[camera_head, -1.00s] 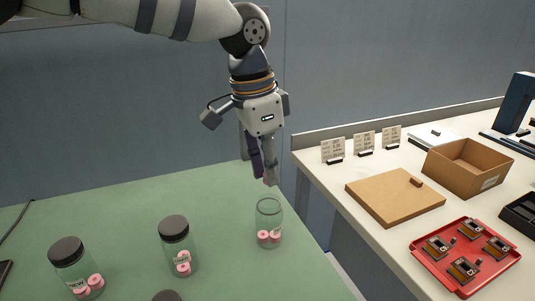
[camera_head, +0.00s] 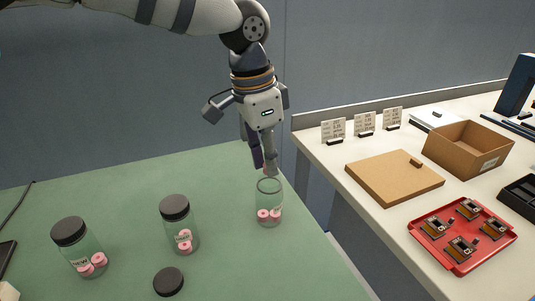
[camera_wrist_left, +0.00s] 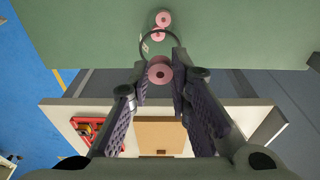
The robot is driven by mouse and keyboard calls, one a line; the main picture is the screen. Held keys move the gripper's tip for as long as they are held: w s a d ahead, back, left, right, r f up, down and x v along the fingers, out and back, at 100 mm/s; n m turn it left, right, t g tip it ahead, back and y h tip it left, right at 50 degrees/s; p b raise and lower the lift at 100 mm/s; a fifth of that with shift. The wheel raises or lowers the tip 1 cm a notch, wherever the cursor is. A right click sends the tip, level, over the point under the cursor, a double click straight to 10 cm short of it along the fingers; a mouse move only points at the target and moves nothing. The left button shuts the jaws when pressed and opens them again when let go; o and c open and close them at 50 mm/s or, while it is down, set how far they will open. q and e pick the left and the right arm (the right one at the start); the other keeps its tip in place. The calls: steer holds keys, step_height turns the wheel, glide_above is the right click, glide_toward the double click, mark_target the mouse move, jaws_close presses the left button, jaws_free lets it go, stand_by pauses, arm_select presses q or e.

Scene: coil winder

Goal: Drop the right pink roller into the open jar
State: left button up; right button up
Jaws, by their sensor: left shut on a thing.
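My left gripper (camera_head: 264,166) points down just above the mouth of the open jar (camera_head: 260,196), a clear glass jar standing near the right edge of the green table. It is shut on a pink roller, which shows between the fingertips in the left wrist view (camera_wrist_left: 160,70). In the head view the fingers mostly hide this roller. Two other pink rollers (camera_head: 263,215) lie at the bottom of the open jar. In the wrist view the jar's rim (camera_wrist_left: 143,44) lies just beyond the held roller. My right gripper is not in view.
Two jars with dark lids, one at the left (camera_head: 69,232) and one in the middle (camera_head: 174,208), hold pink rollers. A loose dark lid (camera_head: 168,281) lies in front on the green table (camera_head: 120,200). A white table at right carries a red tray (camera_head: 420,238) and cardboard box (camera_head: 466,148).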

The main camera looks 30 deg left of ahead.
arm_select(q)
steer(key=shift+f, duration=0.95)
steer(key=o, duration=0.9)
steer(key=r, duration=0.4)
steer(key=s+r, duration=0.1)
steer(key=r, duration=0.3)
steer(key=a+r, duration=0.1)
steer(key=r, duration=0.3)
steer(key=shift+s+a, duration=0.1)
steer(key=shift+s, duration=0.1)
steer(key=shift+f, duration=0.15)
